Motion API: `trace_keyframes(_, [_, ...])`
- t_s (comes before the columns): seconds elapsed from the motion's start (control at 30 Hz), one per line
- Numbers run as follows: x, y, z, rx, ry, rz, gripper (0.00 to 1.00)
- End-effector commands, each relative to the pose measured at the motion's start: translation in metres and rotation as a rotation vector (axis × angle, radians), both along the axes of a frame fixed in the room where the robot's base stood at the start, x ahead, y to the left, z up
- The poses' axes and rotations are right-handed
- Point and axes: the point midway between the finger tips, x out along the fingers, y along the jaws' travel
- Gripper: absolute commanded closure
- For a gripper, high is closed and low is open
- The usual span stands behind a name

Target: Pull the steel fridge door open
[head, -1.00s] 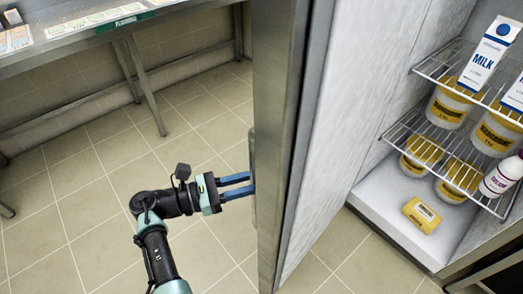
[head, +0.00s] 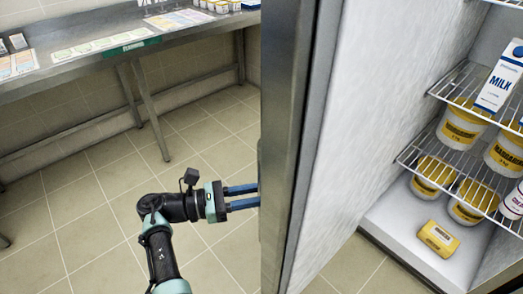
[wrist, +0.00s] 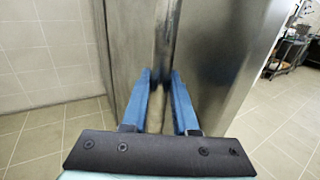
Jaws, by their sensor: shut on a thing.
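The steel fridge door (head: 287,120) stands wide open in the head view, seen nearly edge-on, with its pale inner face (head: 350,110) toward the fridge inside. My gripper (head: 258,196) is at the door's outer side, its blue fingers reaching to the door edge. In the wrist view the vertical bar handle (wrist: 166,45) runs down between the two fingers (wrist: 160,88), and they are shut on it. The fingertips are partly hidden behind the door edge in the head view.
The open fridge shows wire shelves (head: 440,165) with a milk carton (head: 497,78), yellow-labelled tubs (head: 462,128) and a yellow pack (head: 438,237) on its floor. A steel table (head: 100,62) stands at the back left. Tiled floor (head: 90,210) left of the door is clear.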

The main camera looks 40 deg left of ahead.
Motion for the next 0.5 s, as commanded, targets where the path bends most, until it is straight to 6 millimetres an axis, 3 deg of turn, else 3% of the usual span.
trace_keyframes(0.03, [0.0038, -0.0017, 0.0031, 0.004, -0.004, -0.004, 1.0])
trace_keyframes(0.07, [0.0038, -0.0018, 0.0031, 0.004, -0.004, -0.004, 0.67])
trace_keyframes(0.2, [0.0027, -0.0015, 0.0021, 0.003, -0.002, -0.004, 0.43])
trace_keyframes(0.5, [0.0012, -0.0007, 0.0009, 0.002, -0.001, -0.001, 0.43])
